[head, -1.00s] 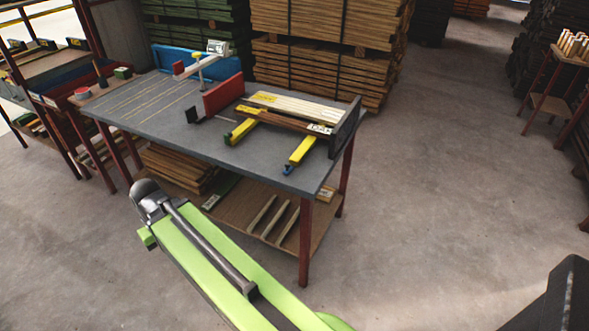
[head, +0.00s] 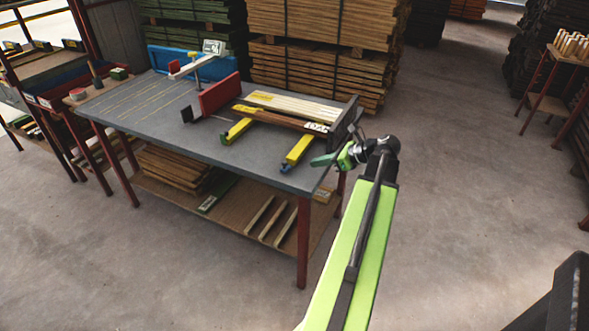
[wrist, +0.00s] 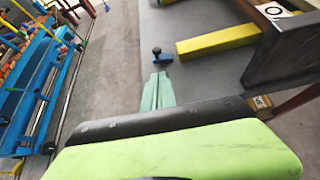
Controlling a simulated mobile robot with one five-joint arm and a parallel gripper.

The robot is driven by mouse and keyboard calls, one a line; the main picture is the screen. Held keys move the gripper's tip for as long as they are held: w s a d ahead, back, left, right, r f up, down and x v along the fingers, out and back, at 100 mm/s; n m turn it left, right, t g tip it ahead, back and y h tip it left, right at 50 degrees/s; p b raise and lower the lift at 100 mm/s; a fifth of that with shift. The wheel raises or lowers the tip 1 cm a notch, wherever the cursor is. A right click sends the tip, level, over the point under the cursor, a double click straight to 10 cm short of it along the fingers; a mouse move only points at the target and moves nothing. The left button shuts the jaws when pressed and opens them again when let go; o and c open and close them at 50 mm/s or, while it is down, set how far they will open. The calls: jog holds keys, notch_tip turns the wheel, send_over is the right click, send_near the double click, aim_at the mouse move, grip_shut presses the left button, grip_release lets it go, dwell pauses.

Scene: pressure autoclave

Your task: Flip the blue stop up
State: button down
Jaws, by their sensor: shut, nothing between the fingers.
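The small blue stop (head: 286,168) sits at the near end of the right yellow bar (head: 299,150), close to the front edge of the grey table (head: 150,122). In the wrist view the blue stop (wrist: 161,55) shows a dark knob and lies beside the end of the yellow bar (wrist: 215,41). My gripper (head: 320,161) is just right of the stop at the table's front right corner, apart from it in the wrist view. Its green fingers (wrist: 158,88) are shut and empty, pointing toward the stop.
A dark upright plate (head: 345,122) stands at the table's right end, close to my gripper. Boards (head: 290,107) lie across the yellow bars. A red block (head: 219,94) and a blue fence (head: 190,62) stand farther back. The floor right of the table is clear.

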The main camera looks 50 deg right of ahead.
aim_at(288, 169)
jog(key=shift+w, duration=0.1)
jog(key=b+x, duration=0.5)
jog(key=x, duration=0.4)
jog(key=shift+a+f, duration=0.1)
jog(key=shift+f, duration=0.15)
jog(key=shift+w+a+f, duration=0.1)
jog(key=shift+w, duration=0.3)
